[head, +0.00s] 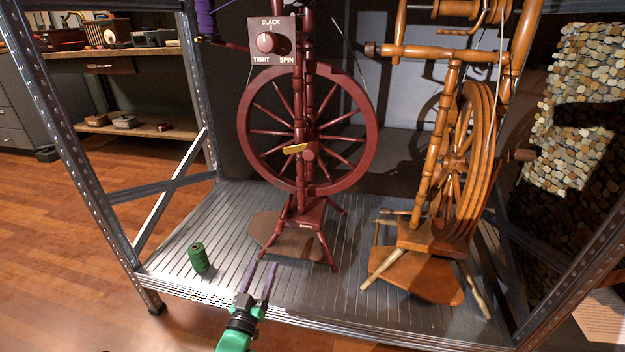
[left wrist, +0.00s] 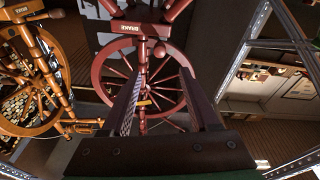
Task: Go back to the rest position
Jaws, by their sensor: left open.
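My left gripper (head: 260,279) reaches in from the bottom of the head view, over the front edge of the metal shelf (head: 220,225). Its two purple-grey fingers are apart with nothing between them. In the left wrist view the same fingers (left wrist: 160,95) are spread in front of the dark red spinning wheel (left wrist: 140,75). In the head view this dark red spinning wheel (head: 308,130) stands upright on the shelf, beyond the fingertips. A green thread spool (head: 198,257) stands on the shelf to the left of my gripper. My right gripper does not show.
An orange-brown spinning wheel (head: 450,170) stands on the shelf's right side. A dial panel (head: 271,42) marked SLACK, TIGHT and SPIN hangs before the red wheel. A purple spool (head: 205,18) is at top left. Metal posts (head: 80,150) frame the shelf. Wooden floor lies open at left.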

